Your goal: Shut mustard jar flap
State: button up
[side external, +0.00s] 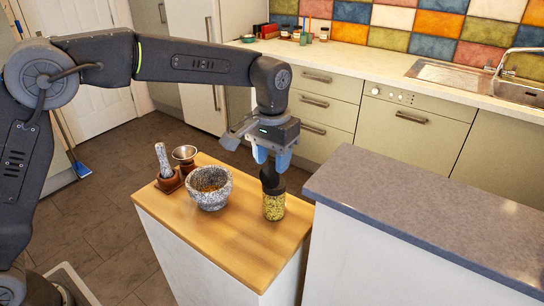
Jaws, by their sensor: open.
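The mustard jar (274,207) stands upright near the right edge of the wooden worktop (235,245). It is clear and filled with yellow-green grains, with a dark top. A dark flap (269,175) stands raised above the jar's top, leaning slightly left. My gripper (271,158) points down directly above the jar, with its blue fingers spread and no object seen held. The fingertips are close to the flap's upper end; I cannot tell whether they touch it.
A speckled stone mortar (210,198) stands left of the jar. A higher grey counter (430,215) rises close on the right. The worktop's front is clear.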

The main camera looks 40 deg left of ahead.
grip_shut()
jog(key=shift+w, duration=0.15)
jog(key=g, duration=0.1)
jog(key=w+g, duration=0.1)
jog(key=shift+w+f+g, duration=0.25)
jog(key=shift+f+g, duration=0.05)
jog(key=shift+f, duration=0.05)
jog(key=shift+w+f+g, duration=0.25)
jog(key=shift+w+g, duration=0.15)
jog(key=shift+g, duration=0.5)
grip_release()
